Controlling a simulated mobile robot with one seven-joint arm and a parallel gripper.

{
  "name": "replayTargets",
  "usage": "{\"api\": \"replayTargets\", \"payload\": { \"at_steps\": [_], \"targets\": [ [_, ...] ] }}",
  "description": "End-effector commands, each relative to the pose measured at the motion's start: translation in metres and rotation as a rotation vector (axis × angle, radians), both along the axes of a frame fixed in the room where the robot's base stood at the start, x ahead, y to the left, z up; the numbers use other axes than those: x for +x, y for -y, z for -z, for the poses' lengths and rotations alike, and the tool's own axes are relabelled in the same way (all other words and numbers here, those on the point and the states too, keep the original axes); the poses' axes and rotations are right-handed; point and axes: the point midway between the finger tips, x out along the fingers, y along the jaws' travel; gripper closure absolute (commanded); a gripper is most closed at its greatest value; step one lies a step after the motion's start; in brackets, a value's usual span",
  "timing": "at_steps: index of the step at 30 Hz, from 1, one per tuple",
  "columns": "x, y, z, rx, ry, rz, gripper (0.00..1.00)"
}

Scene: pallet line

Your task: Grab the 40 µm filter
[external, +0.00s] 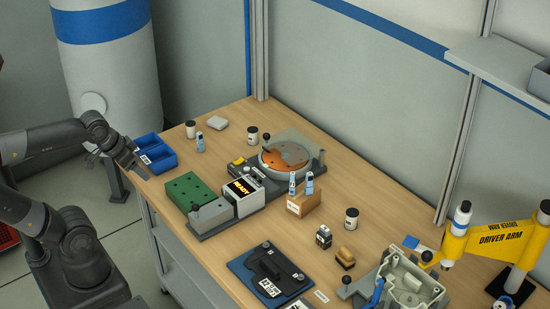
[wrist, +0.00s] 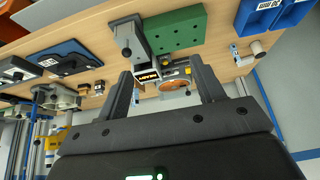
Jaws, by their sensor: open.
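No label reading 40 µm is legible, so I cannot tell which item is the filter. Small blue-and-white labelled pieces stand in a wooden block (external: 303,204) in the external view: a left piece (external: 292,184) and a right piece (external: 309,183). A similar piece (external: 200,142) stands alone near the blue bins and also shows in the wrist view (wrist: 235,55). My gripper (external: 138,172) is open and empty, in the air by the table's left end, apart from all these pieces. Its two fingers (wrist: 164,83) frame the READY device in the wrist view.
Blue bins (external: 168,158), a green block (external: 182,187) and a READY device (external: 243,196) with an orange disc (external: 285,156) occupy the left and middle. A grey housing (external: 410,283) and yellow driver arm (external: 490,240) are at right.

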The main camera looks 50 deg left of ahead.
Motion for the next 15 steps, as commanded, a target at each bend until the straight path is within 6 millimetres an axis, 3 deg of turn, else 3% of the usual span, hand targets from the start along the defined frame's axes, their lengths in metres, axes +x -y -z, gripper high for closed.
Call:
{"api": "replayTargets", "payload": {
  "at_steps": [8, 11, 15],
  "targets": [
    [0.003, 0.0, -0.002, 0.001, -0.001, 0.002, 0.38],
    [0.015, -0.001, -0.009, 0.004, -0.008, 0.009, 0.38],
    [0.051, -0.005, -0.026, 0.012, -0.024, 0.035, 0.38]
  ]
}}
